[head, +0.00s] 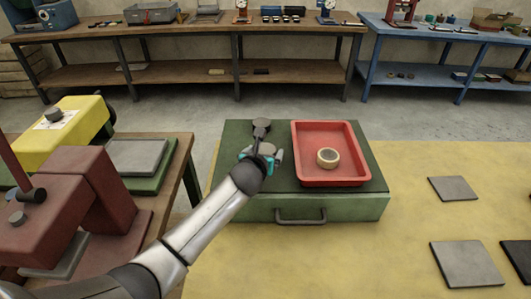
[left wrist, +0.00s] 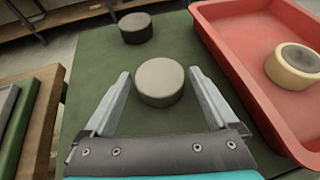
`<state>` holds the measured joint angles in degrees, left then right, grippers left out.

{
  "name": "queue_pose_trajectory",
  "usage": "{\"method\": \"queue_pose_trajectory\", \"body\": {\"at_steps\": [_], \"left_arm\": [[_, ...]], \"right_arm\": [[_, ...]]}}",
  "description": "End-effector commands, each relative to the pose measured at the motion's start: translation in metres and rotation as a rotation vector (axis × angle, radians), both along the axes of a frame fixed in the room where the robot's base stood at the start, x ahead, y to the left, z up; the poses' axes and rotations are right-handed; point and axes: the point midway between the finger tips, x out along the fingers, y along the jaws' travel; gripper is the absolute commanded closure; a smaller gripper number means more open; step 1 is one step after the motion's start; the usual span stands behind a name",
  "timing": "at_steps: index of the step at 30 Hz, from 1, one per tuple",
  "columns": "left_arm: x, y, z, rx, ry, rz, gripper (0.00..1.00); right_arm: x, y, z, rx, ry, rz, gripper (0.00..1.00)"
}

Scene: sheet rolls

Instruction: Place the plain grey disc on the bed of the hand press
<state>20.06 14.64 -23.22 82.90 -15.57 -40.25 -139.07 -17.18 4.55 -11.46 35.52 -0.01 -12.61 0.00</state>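A plain grey disc (left wrist: 160,80) lies on the green case top (left wrist: 92,85), between the spread fingers of my left gripper (left wrist: 160,74) in the left wrist view. Gaps show between disc and fingers. In the head view my left gripper (head: 263,152) is over the case's left part and mostly hides this disc. A darker disc (left wrist: 134,28) stands beyond it, also in the head view (head: 261,125). At left are a red-brown press-like machine (head: 100,185) and a yellow machine (head: 75,122) with a grey plate (head: 137,156) beside it; which is the hand press is unclear. My right gripper is not in view.
A red tray (head: 300,177) on the case (head: 240,205) holds a tan, dark-topped disc (head: 328,158). Flat grey plates (head: 453,189) lie on the yellow table (head: 390,240) at right. A floor gap separates the case from the left bench (head: 178,160).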

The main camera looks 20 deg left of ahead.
Motion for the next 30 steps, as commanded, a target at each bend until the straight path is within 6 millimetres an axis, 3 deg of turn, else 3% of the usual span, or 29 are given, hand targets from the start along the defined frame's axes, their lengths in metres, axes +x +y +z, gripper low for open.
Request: {"method": "queue_pose_trajectory", "body": {"at_steps": [2, 22, 30], "left_arm": [[-0.0002, 0.0, -0.0002, 0.0, 0.0, 0.0, 0.18], [-0.0004, 0.0, -0.0001, 0.0, 0.0, 0.0, 0.93], [0.0, 0.0001, 0.0059, 0.0, -0.001, 0.0, 0.93]], "right_arm": [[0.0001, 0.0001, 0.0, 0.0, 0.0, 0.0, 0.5], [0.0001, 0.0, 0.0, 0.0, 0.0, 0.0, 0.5], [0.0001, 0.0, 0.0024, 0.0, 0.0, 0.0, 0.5]]}}
